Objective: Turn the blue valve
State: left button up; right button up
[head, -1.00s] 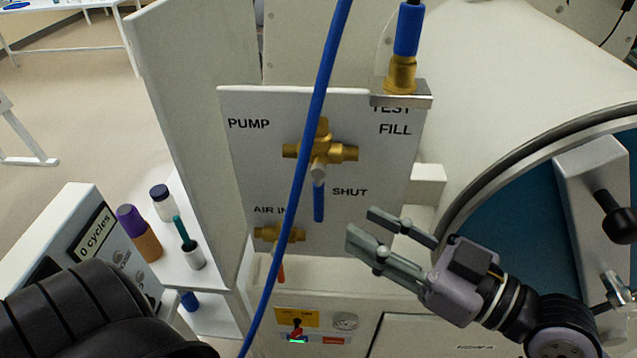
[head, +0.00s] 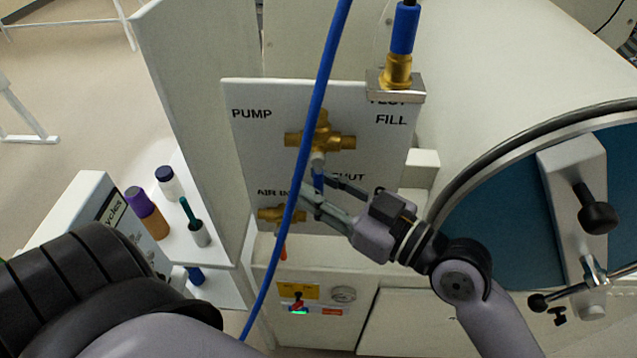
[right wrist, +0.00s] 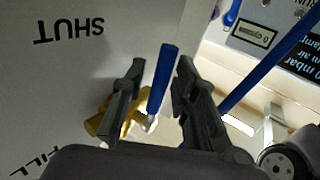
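The blue valve handle (head: 319,178) hangs straight down from the brass valve body (head: 335,141) on the white panel, beside the SHUT label. In the right wrist view the blue handle (right wrist: 164,75) stands between the two fingers, with a visible gap on at least one side. My right gripper (head: 316,186) is open around the handle; its fingers partly cover the handle and the label in the head view. I cannot tell whether a finger touches it. My left gripper is not in view.
A blue hose (head: 311,140) crosses in front of the panel (head: 260,150), close to my right fingertips. A lower brass AIR IN valve (head: 272,214) has an orange handle. Bottles (head: 150,212) stand on a shelf at left. A round chamber door (head: 510,210) is at right.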

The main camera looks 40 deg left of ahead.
grip_shut()
dwell(0.6)
